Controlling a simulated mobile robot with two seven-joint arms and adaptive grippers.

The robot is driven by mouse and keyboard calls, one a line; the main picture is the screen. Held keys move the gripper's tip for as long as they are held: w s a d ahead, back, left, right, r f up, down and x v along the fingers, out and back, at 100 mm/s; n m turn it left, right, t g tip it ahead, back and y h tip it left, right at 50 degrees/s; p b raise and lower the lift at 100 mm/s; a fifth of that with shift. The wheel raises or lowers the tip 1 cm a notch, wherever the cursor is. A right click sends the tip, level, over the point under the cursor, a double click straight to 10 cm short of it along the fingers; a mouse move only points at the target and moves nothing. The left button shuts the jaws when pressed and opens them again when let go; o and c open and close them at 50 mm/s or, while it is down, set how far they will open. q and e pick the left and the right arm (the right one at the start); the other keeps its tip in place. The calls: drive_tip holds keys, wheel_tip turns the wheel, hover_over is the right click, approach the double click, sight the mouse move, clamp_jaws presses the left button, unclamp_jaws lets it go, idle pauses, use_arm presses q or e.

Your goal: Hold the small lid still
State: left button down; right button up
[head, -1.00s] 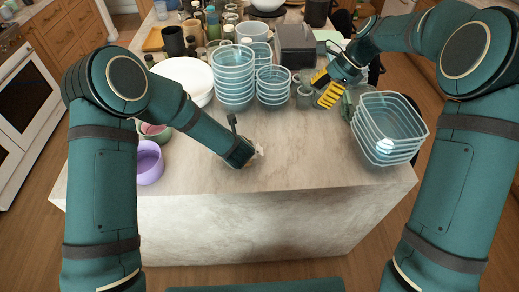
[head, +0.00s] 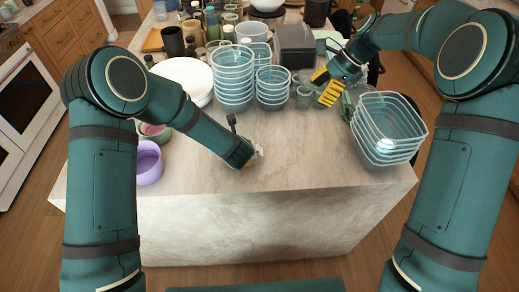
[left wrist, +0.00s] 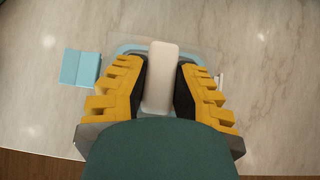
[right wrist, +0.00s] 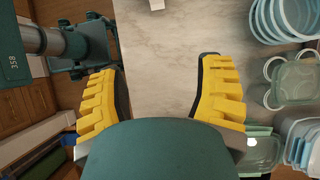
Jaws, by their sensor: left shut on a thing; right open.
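In the left wrist view, a clear lid with a pale blue edge (left wrist: 124,49) lies flat on the counter, partly hidden by my left gripper (left wrist: 160,80). The yellow fingers are shut on a white oblong piece (left wrist: 161,72) over the middle of the lid. I cannot tell whether this piece is part of the lid. In the head view my left gripper (head: 254,156) is low at the counter, its fingers mostly hidden by the arm. My right gripper (head: 324,87) is open and empty; its spread fingers show in the right wrist view (right wrist: 163,85).
A light blue block (left wrist: 80,68) lies left of the lid. Stacked round tubs (head: 234,80) stand behind my left gripper, and square tubs (head: 388,130) at the right edge. A purple bowl (head: 148,163) is at left. The counter's front middle (head: 300,160) is clear.

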approach(262, 151)
drive_tip(key=shift+x, duration=4.6)
drive_tip(key=c, duration=0.9)
drive_tip(key=shift+d+r, duration=0.2)
drive_tip(key=shift+d+r, duration=0.15)
drive_tip(key=shift+r, duration=0.05)
drive_tip(key=shift+c, duration=0.2)
drive_tip(key=shift+r, duration=0.1)
clamp_jaws()
drive_tip(key=shift+d+r, duration=0.15)
drive_tip(key=shift+r, duration=0.05)
